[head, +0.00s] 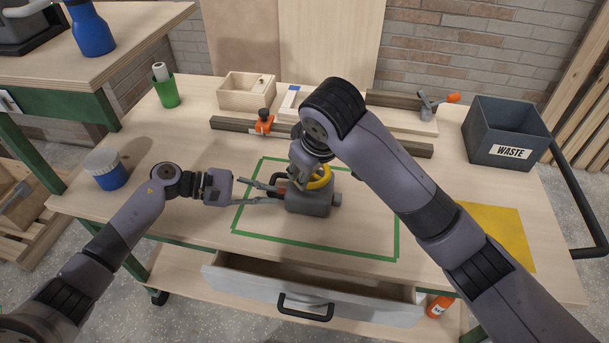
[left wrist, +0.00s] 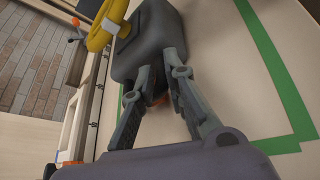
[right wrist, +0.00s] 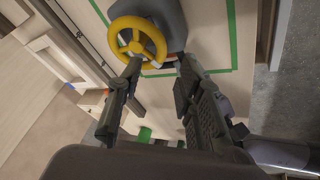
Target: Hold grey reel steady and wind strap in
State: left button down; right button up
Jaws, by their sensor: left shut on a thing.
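The grey reel (head: 310,201), with a yellow wheel (head: 320,177) on top, stands inside a green tape outline on the bench. My left gripper (head: 279,191) reaches it from the left; in the left wrist view its fingers (left wrist: 162,80) close in at the reel's grey body (left wrist: 150,42). A small reddish-orange bit (left wrist: 160,99) shows between those fingers; I cannot tell whether it is the strap. My right gripper (right wrist: 157,66) is open, its fingertips just short of the yellow wheel (right wrist: 138,42). In the head view my right wrist partly hides the wheel.
A drawer (head: 310,284) is open at the bench front. An orange clamp (head: 264,123) sits on a rail behind the reel. A grey waste bin (head: 505,133) and yellow sheet (head: 497,234) lie right; a blue jar (head: 106,170) and green cup (head: 166,92) left.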

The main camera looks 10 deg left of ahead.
jog(key=v, duration=0.5)
jog(key=shift+r, duration=0.2)
pick_arm(q)
jog(key=c, duration=1.5)
grip_release()
jog(key=shift+c, duration=0.2)
